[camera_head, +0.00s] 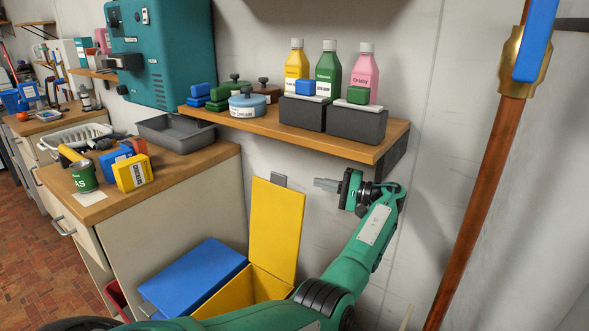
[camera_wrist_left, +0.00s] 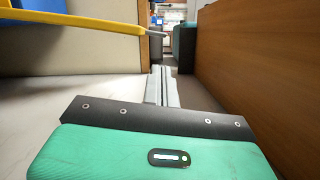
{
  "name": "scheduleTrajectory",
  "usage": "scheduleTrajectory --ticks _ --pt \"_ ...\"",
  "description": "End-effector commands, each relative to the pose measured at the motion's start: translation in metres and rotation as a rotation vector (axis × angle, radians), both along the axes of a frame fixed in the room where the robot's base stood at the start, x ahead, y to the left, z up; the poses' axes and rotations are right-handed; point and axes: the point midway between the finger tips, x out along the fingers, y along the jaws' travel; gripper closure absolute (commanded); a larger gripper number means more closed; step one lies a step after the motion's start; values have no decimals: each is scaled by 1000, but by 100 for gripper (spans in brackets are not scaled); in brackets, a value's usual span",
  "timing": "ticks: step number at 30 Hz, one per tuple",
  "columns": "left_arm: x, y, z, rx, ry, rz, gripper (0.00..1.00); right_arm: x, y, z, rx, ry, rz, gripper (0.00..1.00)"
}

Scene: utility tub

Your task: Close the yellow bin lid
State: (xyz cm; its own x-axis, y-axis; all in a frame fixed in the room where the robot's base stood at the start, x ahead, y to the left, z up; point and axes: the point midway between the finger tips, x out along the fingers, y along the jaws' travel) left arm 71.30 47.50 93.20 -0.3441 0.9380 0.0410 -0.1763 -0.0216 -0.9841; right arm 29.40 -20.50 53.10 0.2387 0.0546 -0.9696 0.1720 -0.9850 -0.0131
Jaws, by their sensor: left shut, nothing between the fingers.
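The yellow bin (camera_head: 268,288) stands low between the cabinet and the wall. Its yellow lid (camera_head: 275,230) stands upright, open, leaning near the wall, with a small grey tab at its top edge. My left gripper (camera_head: 318,184) is shut and empty, to the right of the lid's upper edge and apart from it, below the shelf. In the left wrist view the shut fingers (camera_wrist_left: 160,84) point ahead, and a yellow edge, likely the lid (camera_wrist_left: 80,18), crosses the upper left. My right gripper is not in view.
A blue lid (camera_head: 195,280) lies closed left of the yellow bin. A wooden shelf (camera_head: 330,135) with bottles and dark boxes hangs above my left gripper. A copper pipe (camera_head: 478,190) runs down at the right. The cabinet (camera_head: 180,215) borders the bins on the left.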

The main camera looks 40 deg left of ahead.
Motion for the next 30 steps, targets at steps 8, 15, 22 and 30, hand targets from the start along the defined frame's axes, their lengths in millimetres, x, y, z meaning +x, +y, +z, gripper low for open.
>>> scheduleTrajectory --ticks 8,15,22,30 --pt "-10 25 2 1 -1 3 100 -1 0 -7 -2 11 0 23" --pt "-25 66 4 -1 1 3 100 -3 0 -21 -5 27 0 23" --pt "-33 90 4 0 0 1 100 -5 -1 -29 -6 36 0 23" --pt "-35 94 4 0 0 1 100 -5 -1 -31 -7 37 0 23"
